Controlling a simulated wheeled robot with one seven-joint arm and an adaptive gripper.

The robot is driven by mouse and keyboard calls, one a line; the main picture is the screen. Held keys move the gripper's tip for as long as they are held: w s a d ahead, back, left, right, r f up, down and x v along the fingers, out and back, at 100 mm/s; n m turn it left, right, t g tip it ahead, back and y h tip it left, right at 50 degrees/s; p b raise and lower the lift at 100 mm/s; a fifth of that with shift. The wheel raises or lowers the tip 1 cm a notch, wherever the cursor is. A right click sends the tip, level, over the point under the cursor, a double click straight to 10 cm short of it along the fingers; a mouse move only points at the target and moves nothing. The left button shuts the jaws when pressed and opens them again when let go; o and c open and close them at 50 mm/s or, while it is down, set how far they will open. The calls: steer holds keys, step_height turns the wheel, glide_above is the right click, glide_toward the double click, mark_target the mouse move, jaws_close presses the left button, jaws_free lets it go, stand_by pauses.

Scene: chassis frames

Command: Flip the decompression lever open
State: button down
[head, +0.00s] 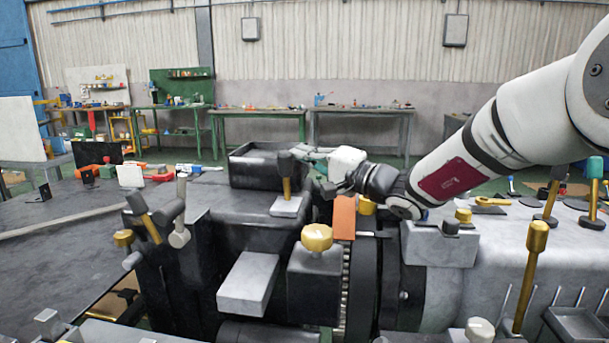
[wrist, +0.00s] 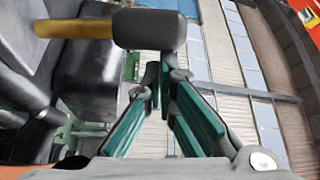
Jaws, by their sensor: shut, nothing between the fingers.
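A lever with a dark grey knob and a brass shaft (head: 286,185) stands upright on a pale plate on top of the dark machine, in the middle of the head view. I take it for the decompression lever, though no label shows. Its dark knob (wrist: 155,29) and brass shaft (wrist: 78,29) cross the top of the wrist view. My gripper (head: 308,155), with green fingers, is just right of the knob in the head view. The fingers are shut and empty. Their tips (wrist: 165,76) point toward the knob; whether they touch it I cannot tell.
An open dark box (head: 265,165) stands behind the lever. An orange block (head: 344,217) and a brass knob (head: 317,238) are in front, below my gripper. More levers stand at the left (head: 150,217) and right (head: 530,265).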

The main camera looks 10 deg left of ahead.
steer(key=s+b, duration=0.1)
steer(key=b, duration=0.1)
steer(key=n+b, duration=0.1)
steer(key=b, duration=0.2)
steer(key=s+n+y+b, duration=0.1)
steer(key=b, duration=0.1)
steer(key=shift+s+f+b, duration=0.25)
steer(key=shift+s+b, duration=0.1)
steer(key=shift+b, duration=0.05)
steer(key=shift+s+b, duration=0.15)
steer(key=shift+b, duration=0.25)
